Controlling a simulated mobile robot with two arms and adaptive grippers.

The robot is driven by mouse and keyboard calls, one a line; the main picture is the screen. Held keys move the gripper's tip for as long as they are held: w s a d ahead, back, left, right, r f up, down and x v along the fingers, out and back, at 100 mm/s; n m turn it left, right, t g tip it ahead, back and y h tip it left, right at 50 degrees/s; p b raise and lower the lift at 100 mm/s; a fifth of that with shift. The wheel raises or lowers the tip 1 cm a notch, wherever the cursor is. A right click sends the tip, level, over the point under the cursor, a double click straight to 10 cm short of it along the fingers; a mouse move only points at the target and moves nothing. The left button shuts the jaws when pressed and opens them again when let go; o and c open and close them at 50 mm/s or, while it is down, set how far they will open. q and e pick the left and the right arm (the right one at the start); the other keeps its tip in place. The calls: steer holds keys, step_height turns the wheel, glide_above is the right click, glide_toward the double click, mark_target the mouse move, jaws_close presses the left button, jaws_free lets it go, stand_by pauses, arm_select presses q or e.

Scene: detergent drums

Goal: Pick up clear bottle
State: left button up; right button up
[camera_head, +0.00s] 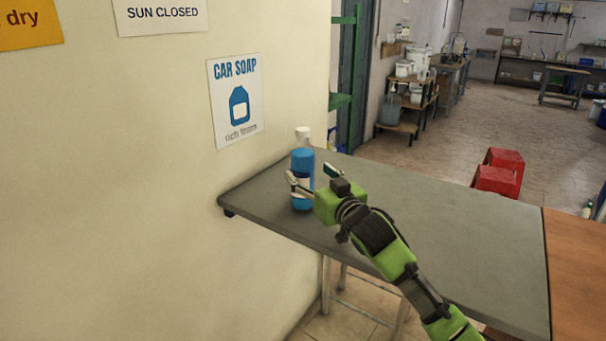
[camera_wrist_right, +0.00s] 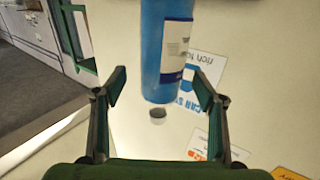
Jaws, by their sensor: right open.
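The clear bottle (camera_head: 302,160) holds blue liquid and has a white cap and a label. It stands upright on the grey table (camera_head: 440,235), near the wall. My right gripper (camera_head: 312,174) is open at the bottle, with its fingers apart around bottle height. In the right wrist view the bottle (camera_wrist_right: 166,40) shows upside down, ahead of and between the two open fingers of my right gripper (camera_wrist_right: 161,85). The bottle's lower part runs out of that view. I cannot tell whether a finger touches it. My left gripper is not in view.
A car soap sign (camera_head: 236,101) hangs on the wall (camera_head: 110,190) behind the bottle. A brown wooden table (camera_head: 577,275) adjoins at the right. The grey tabletop around the bottle is otherwise clear.

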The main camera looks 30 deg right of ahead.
steer(key=w+p, duration=0.1)
steer(key=w, duration=0.3)
steer(key=shift+w+d, duration=0.2)
steer(key=shift+s, duration=0.1)
steer(key=c, duration=1.7)
steer(key=shift+r, duration=0.2)
